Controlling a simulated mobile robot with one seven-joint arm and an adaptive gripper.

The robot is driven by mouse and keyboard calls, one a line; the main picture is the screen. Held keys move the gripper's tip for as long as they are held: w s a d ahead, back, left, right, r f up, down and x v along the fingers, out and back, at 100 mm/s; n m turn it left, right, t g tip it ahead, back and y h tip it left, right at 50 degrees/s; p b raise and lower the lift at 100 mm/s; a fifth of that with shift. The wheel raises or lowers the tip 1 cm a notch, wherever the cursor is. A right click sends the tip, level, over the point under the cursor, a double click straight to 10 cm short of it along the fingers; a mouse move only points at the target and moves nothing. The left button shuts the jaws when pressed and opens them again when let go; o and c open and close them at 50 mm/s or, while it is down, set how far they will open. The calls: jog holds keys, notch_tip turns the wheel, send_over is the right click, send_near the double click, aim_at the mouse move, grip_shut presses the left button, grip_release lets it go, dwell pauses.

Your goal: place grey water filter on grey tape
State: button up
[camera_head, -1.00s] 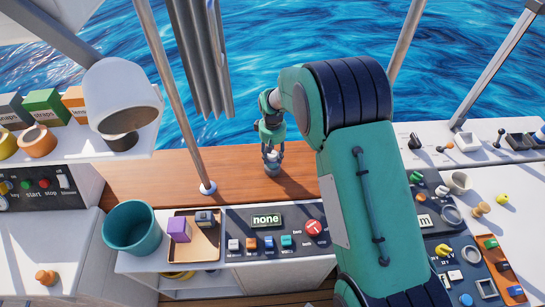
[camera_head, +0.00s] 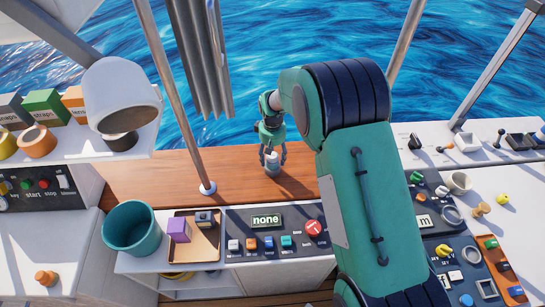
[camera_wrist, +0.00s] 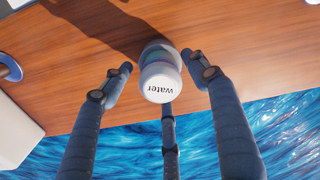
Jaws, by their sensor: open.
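A pale cylinder with "water" on its end stands on the wooden counter; I take it as the water filter (camera_wrist: 160,82). It also shows small in the head view (camera_head: 272,161), partly hidden by fingers. My gripper (camera_wrist: 158,63) is open, its fingers spread around the filter with gaps at the left and right. I cannot tell whether the rear finger touches it. In the head view my gripper (camera_head: 273,168) is over the counter. Several grey rings lie on the right-hand panels, one of them a grey ring (camera_head: 452,215); I cannot tell which is the grey tape.
A metal pole (camera_head: 186,100) rises left of my gripper. A teal bucket (camera_head: 131,228), a tray (camera_head: 207,251) with a purple block and a button panel (camera_head: 240,222) stand in front. The wooden counter (camera_head: 140,175) is clear to the left.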

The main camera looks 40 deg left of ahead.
aim_at(273, 155)
notch_tip(273, 155, up, 12)
jog(key=p, duration=0.1)
jog(key=shift+p, duration=0.35)
jog(key=shift+r, duration=0.1)
dwell(0.7)
dwell(0.3)
